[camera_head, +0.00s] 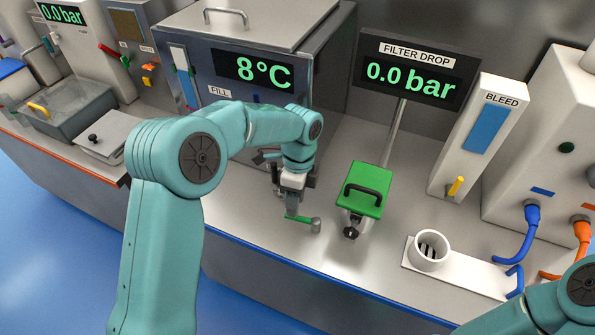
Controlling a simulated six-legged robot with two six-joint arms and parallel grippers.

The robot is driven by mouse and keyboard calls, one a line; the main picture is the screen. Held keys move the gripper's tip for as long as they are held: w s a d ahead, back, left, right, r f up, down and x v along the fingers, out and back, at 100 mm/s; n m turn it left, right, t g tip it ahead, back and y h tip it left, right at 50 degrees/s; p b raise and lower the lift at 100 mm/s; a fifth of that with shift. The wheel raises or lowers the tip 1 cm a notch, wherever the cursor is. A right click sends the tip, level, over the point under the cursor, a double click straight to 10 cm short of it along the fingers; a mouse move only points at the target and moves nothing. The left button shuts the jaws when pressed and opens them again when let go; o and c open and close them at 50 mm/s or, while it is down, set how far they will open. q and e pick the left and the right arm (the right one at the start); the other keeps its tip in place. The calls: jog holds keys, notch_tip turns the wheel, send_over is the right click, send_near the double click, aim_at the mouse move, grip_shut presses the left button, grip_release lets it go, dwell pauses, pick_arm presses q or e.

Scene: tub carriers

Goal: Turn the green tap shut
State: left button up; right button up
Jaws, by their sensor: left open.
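The green tap (303,220) is a short green lever with a rounded grey-green end, low over the grey worktop in the middle of the camera_head view. The lever lies roughly sideways in the picture. My left gripper (292,208) points down right at the lever's left end, with its jaws open. The fingers partly hide that end, and I cannot tell whether they touch it. My right arm shows only as a teal link at the bottom right corner; its gripper is out of view.
A green-lidded box (365,189) with a black handle stands just right of the tap. A white cup (428,250) sits on a white plate further right. The tank reading 8°C (330,75) and the FILTER DROP display (415,52) stand behind. Bare worktop (240,215) lies left.

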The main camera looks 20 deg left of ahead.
pick_arm(q)
notch_tip(320, 180, up, 13)
jog(key=w, duration=0.2)
jog(key=shift+w+f+p, duration=0.2)
jog(key=shift+w+p, duration=0.05)
jog(key=shift+p, duration=0.1)
